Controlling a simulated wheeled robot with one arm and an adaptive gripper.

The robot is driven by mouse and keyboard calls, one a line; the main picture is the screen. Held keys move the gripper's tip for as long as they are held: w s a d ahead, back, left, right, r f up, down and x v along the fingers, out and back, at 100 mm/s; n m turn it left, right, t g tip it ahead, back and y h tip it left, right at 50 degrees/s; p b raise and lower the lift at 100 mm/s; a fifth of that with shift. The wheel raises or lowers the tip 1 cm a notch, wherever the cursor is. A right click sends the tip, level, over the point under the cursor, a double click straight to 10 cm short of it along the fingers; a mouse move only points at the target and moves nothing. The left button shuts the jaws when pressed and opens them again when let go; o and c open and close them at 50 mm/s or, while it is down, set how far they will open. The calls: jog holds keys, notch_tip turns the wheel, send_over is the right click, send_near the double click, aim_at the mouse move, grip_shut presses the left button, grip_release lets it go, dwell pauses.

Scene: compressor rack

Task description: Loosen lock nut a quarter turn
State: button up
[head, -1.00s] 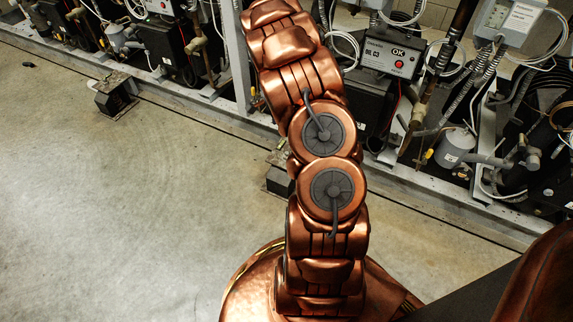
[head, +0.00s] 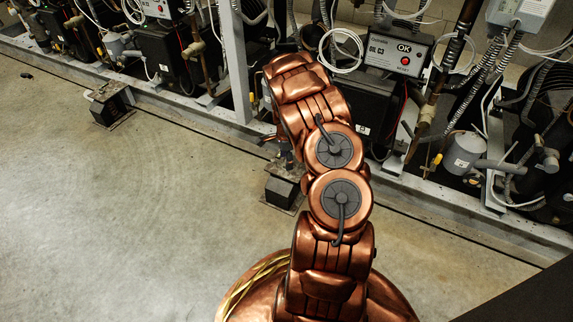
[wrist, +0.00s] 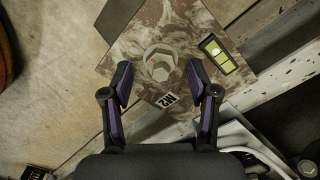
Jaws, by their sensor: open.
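The lock nut (wrist: 160,63) is a hexagonal ring, seen from above in the wrist view, on a stained square plate (wrist: 125,47). A round or faceted stud end shows inside it. My gripper (wrist: 158,72) is open, with its two dark fingertips to the left and right of the nut's near side in the picture. I cannot tell the height gap between fingertips and nut, and no contact is clear. In the head view my bent copper arm hides most of the gripper, and the nut cannot be made out there.
A small yellow bubble level (wrist: 218,54) and a label reading like "N2" (wrist: 166,100) lie on the plate. A grey frame rail (wrist: 285,75) runs beside it. The compressor rack (head: 400,120) stands behind, with hoses and a controller (head: 398,54). Open concrete floor (head: 110,200) lies left.

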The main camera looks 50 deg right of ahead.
jog(key=shift+f, duration=0.8)
grip_shut()
